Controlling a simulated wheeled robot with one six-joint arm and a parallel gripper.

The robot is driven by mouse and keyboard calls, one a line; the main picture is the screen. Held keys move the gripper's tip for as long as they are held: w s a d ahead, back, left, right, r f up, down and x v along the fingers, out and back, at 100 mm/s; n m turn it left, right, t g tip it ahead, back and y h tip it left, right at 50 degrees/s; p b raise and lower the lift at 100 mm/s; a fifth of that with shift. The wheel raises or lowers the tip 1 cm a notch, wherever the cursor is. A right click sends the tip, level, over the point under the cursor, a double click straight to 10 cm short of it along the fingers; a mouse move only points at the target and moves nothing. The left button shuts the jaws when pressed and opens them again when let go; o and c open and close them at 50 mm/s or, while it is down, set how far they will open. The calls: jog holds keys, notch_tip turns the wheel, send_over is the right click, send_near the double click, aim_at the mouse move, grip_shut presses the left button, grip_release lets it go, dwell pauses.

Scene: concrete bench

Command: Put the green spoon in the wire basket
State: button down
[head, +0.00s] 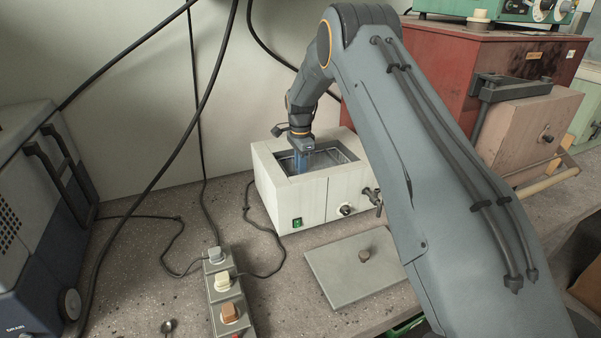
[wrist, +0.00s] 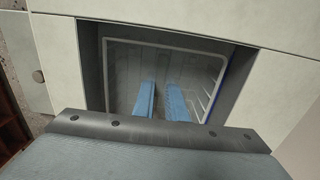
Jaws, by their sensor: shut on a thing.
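The wire basket (wrist: 207,92) sits inside the open well of a white box-shaped bath (head: 287,196); its thin pale wires show in the wrist view. My gripper (head: 303,165) points down into the well, its blue fingers (wrist: 160,104) inside the basket's outline from above. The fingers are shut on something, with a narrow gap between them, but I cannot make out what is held. I cannot see the green spoon in either view; the space between and below the fingertips is unclear.
A flat grey lid with a knob (head: 350,273) lies in front of the bath. A power strip (head: 224,290) and cables are to its left. A small dark spoon-like thing (head: 168,326) lies at the near edge. A red cabinet (head: 440,75) stands behind, right.

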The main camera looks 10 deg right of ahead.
jog(key=c, duration=1.8)
grip_release()
notch_tip(320, 180, up, 11)
jog(key=b, duration=0.4)
jog(key=s+d+f+n, duration=0.1)
jog(key=s+n, duration=0.7)
jog(key=s, duration=1.2)
jog(key=s+d+f+n, duration=0.1)
jog(key=s+f+n, duration=0.2)
jog(key=s+n, duration=0.5)
jog(key=s, duration=1.2)
jog(key=shift+s+d+f+t, duration=0.15)
jog(key=shift+s+d+t, duration=0.15)
jog(key=shift+t, duration=0.1)
